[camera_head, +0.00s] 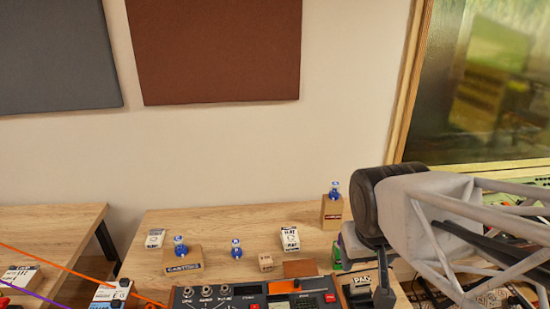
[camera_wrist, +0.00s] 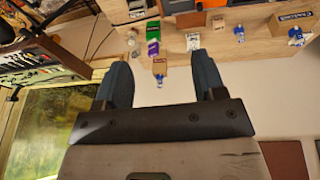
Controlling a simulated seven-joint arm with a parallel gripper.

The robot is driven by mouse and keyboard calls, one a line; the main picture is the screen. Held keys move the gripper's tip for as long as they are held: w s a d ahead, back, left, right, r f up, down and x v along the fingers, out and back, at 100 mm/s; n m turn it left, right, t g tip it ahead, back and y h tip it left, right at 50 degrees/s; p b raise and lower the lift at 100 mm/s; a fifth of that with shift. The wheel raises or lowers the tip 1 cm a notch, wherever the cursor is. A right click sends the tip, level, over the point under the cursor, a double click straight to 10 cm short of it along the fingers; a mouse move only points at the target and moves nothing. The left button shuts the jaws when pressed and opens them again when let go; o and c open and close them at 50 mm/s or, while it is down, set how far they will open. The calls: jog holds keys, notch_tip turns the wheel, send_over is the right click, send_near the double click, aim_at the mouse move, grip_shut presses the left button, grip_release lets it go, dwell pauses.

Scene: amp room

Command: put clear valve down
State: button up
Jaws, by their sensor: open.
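Several small clear valves with blue bases are in view. One valve (camera_head: 334,188) stands on a tall wooden block (camera_head: 331,212) at the back right of the table. Another valve (camera_head: 180,246) is on a low labelled wooden block (camera_head: 183,262) at the left. A third valve (camera_head: 236,249) stands in the table's middle. My gripper (camera_wrist: 161,85) is open, with nothing held between its fingers. In the wrist view, the tall-block valve (camera_wrist: 159,81) shows in the gap between the fingers, beyond them. The middle valve (camera_wrist: 239,34) shows to the right.
White labelled boxes (camera_head: 289,239) (camera_head: 155,238) and a small wooden cube (camera_head: 266,263) lie on the wooden table (camera_head: 215,222). A control panel with knobs (camera_head: 222,298) is at the front. Green (camera_wrist: 153,30) and purple boxes (camera_wrist: 153,47) stand near the tall block.

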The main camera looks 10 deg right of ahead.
jog(key=s, duration=0.1)
jog(key=s+a, duration=0.2)
jog(key=shift+a+r+g+y, duration=0.15)
jog(key=shift+r+g+y, duration=0.15)
jog(key=shift+y, duration=0.1)
